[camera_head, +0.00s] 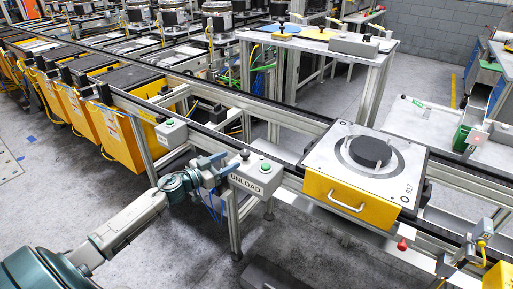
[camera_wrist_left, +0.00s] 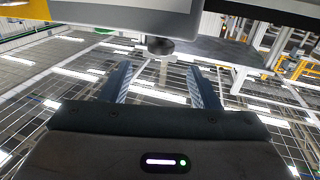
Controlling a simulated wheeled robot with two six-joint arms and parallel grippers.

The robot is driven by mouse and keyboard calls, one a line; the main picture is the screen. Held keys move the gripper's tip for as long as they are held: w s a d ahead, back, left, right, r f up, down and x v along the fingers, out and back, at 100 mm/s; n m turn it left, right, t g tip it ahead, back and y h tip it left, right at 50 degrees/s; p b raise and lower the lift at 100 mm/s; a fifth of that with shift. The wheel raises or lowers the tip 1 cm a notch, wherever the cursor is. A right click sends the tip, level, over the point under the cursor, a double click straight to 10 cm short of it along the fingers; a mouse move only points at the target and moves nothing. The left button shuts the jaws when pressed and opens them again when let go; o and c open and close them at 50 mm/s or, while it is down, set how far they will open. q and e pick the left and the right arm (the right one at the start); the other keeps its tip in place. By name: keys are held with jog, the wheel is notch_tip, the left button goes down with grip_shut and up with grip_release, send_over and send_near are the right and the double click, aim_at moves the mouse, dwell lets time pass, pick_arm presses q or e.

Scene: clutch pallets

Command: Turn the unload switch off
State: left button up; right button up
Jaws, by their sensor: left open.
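The UNLOAD box (camera_head: 256,177) is a light grey control box on the front rail of the conveyor, left of the pallet. It carries a black knob (camera_head: 245,154) and a green button (camera_head: 265,167). My left gripper (camera_head: 217,166) is close to the box's left side, small and partly merged with it in the head view. In the left wrist view its two fingers (camera_wrist_left: 160,86) are apart with nothing between them. A dark round knob (camera_wrist_left: 160,45) shows just beyond the fingertips, at the edge of a grey box (camera_wrist_left: 130,14). I cannot tell the switch's setting. My right gripper is not seen.
Another grey control box (camera_head: 172,133) stands to the left, near yellow bins (camera_head: 127,143). Grey floor below the rail is mostly clear.

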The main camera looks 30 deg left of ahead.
aim_at(245, 152)
pick_arm(q)
jog(key=p+x, duration=0.2)
jog(key=x, duration=0.6)
jog(key=shift+p+x, duration=0.3)
jog(key=shift+x, duration=0.65)
jog(key=shift+a+f, duration=0.1)
